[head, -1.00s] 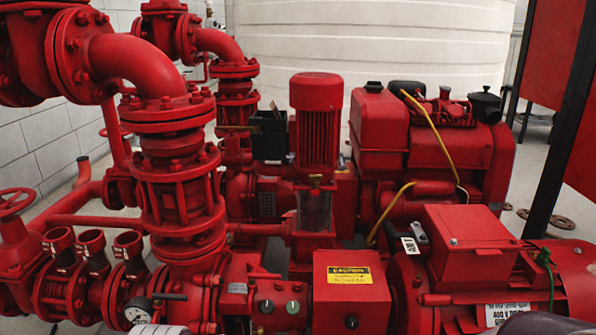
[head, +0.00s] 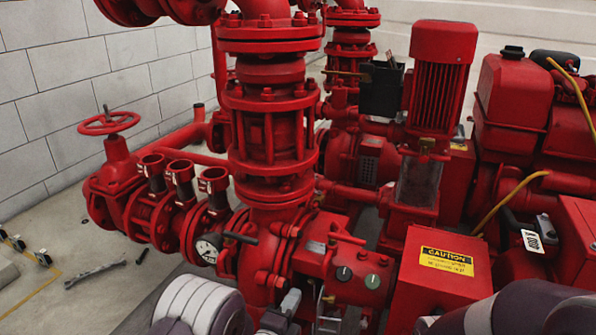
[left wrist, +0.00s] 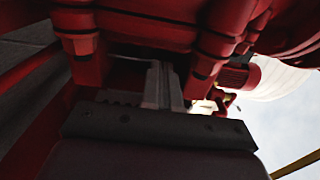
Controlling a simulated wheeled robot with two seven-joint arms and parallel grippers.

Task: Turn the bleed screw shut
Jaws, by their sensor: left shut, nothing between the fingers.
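I cannot make out the bleed screw with certainty in either view. The red pump and its pipework (head: 265,205) fill the middle of the head view, with a pressure gauge (head: 208,247) and a dark lever (head: 240,238) on the front. My left gripper (head: 305,308) is low in the head view, in front of the pump's lower body and partly cut off by the bottom edge. In the left wrist view, the left gripper's fingers (left wrist: 163,86) are together and empty, below red pump parts. My right gripper is out of view.
A red box with a yellow caution label (head: 446,261) stands right of the left gripper. A red handwheel valve (head: 109,123) and several open-topped red fittings are at the left. A wrench (head: 95,273) lies on the floor.

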